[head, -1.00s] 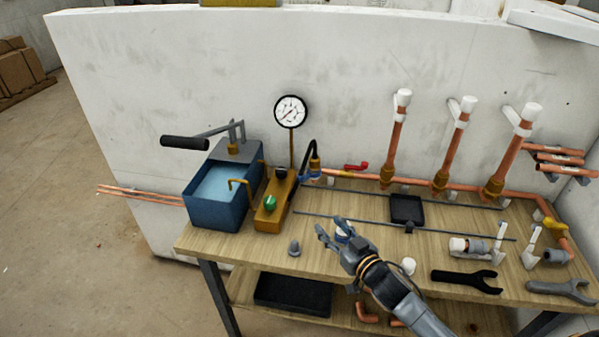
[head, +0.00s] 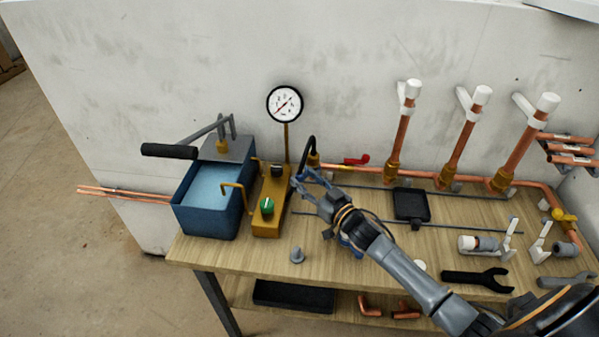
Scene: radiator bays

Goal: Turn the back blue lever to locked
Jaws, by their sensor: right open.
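In the head view, a small blue patch, apparently the back blue lever (head: 313,173), sits by the brass hose fitting at the left end of the copper pipe. My right gripper's fingers largely cover it, so I cannot tell its angle or whether the fingers touch it. My right gripper (head: 307,181) is open, its fingertips around or just in front of that spot, beside the yellow pump block (head: 270,222). Its arm comes in from the lower right. My left gripper is not in view.
The blue water tank (head: 208,215) with a black-handled pump stands at left. A pressure gauge (head: 285,104) rises behind the block. A red lever (head: 357,160) is on the pipe to the right. A grey cone (head: 297,255) and a black wrench (head: 477,281) lie on the bench.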

